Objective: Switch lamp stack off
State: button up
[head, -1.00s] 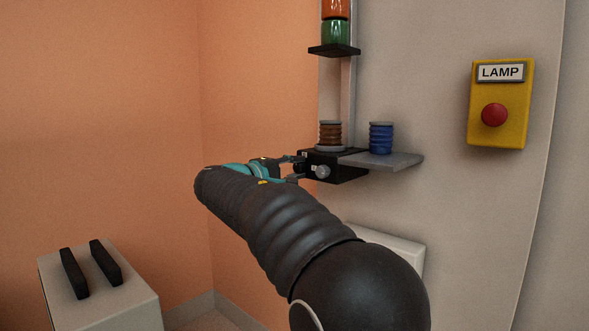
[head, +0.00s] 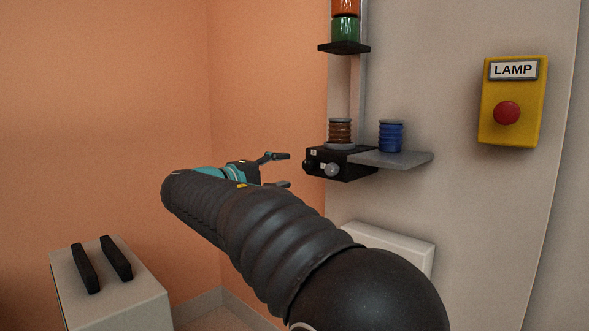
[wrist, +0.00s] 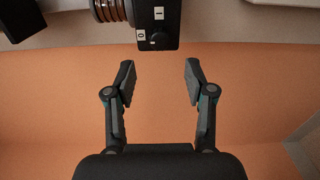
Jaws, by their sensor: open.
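The lamp stack shows at the top of the head view, with an orange section above a green section (head: 345,30); its upper part is cut off. I cannot tell whether it is lit. A yellow box (head: 512,130) labelled LAMP, with a red button (head: 507,112), is on the wall panel to the right. A black switch box (head: 350,166) sits below the stack; the wrist view shows its dark knob (wrist: 158,39) and the marks 0 and I. My gripper (head: 287,170) is open and empty, left of the black box and apart from it. Its fingers (wrist: 160,70) are spread in the wrist view.
A brown ribbed spool (head: 340,132) stands on the black box, and a blue one (head: 391,136) stands on the grey shelf (head: 415,160) beside it. A white box (head: 400,245) is below. A pale cabinet (head: 125,295) with two black bars stands at lower left.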

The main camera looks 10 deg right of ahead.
jog(key=shift+v, duration=2)
notch_tip(320, 180, down, 11)
jog(key=a+n+g+y, duration=0.1)
jog(key=a+n+y, duration=0.1)
jog(key=y, duration=0.2)
jog(key=s+d+f+g+y, duration=0.3)
jog(key=s+f+y, duration=0.1)
jog(key=s+f, duration=0.5)
jog(key=s+d+f+m+y, duration=0.2)
jog(key=s+d+m, duration=0.1)
jog(key=s, duration=0.5)
jog(key=s+d+f+m+y, duration=0.2)
jog(key=s+d+f+m, duration=0.1)
jog(key=s, duration=0.5)
jog(key=s+d+f+m+g+y, duration=0.1)
jog(key=s+d+f+m+y, duration=0.1)
jog(key=s, duration=0.6)
jog(key=shift+s+d+f+m+y, duration=0.3)
jog(key=shift+d+f+m, duration=0.15)
jog(key=shift+f+m, duration=0.25)
